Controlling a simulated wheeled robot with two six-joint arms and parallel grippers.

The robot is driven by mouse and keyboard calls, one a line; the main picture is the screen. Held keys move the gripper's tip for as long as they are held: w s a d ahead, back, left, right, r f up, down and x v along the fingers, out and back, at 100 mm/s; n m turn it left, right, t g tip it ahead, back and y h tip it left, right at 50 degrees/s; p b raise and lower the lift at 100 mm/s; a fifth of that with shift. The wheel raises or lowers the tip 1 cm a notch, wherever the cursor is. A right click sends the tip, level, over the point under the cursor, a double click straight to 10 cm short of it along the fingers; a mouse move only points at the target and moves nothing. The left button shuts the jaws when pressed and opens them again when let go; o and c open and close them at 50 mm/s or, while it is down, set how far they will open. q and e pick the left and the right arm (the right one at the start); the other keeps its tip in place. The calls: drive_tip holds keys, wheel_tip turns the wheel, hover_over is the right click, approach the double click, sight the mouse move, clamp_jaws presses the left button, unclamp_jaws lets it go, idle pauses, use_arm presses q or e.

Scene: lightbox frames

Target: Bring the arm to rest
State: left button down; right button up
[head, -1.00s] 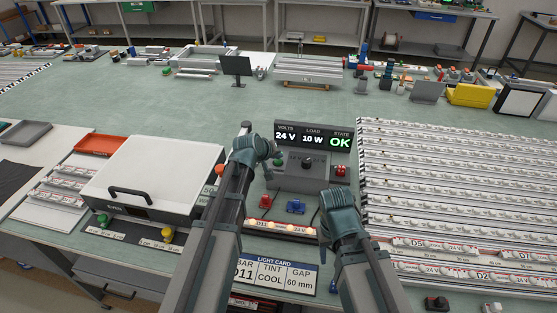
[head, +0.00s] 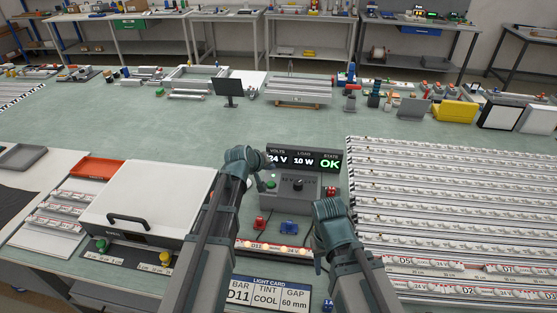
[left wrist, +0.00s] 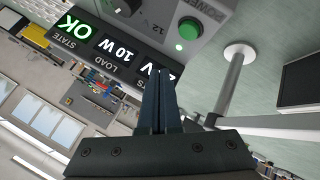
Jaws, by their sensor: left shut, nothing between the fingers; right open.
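My left gripper (head: 252,163) is above the left side of the grey power unit (head: 313,190), close to its green button (head: 271,184). In the left wrist view its two fingers (left wrist: 160,100) are together with nothing between them, apart from the green button (left wrist: 189,28). My right gripper (head: 328,209) is right of the unit's front, near the blue connector (head: 289,227). Its fingertips are mostly hidden by its own wrist. The display (head: 304,160) reads 24 V, 10 W and OK.
Light bar D11 (head: 272,248) glows in front of the unit, above the light card (head: 267,294). A white box with a black handle (head: 150,200) stands left. Rows of light bars (head: 435,210) fill the right.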

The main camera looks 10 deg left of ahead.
use_arm(q)
drive_tip(key=s+d+f+m+g, duration=0.2)
drive_tip(key=s+d, duration=0.1)
drive_tip(key=s, duration=0.4)
drive_tip(key=s+d+f+m+g+y, duration=0.1)
drive_tip(key=s+d+f+m+g, duration=0.1)
drive_tip(key=s, duration=0.5)
drive_tip(key=s+d+f+m+g, duration=0.2)
drive_tip(key=s+d, duration=0.2)
drive_tip(key=s, duration=0.3)
drive_tip(key=shift+s+d+f+m+g+y, duration=0.1)
drive_tip(key=shift+s+d+m+g+y, duration=0.2)
drive_tip(key=shift+d+m+g+y, duration=0.1)
drive_tip(key=s+m+g+y, duration=0.2)
drive_tip(key=s, duration=0.6)
drive_tip(key=shift+s+a+f, duration=0.15)
drive_tip(key=shift+s+a, duration=0.2)
drive_tip(key=shift+s, duration=0.05)
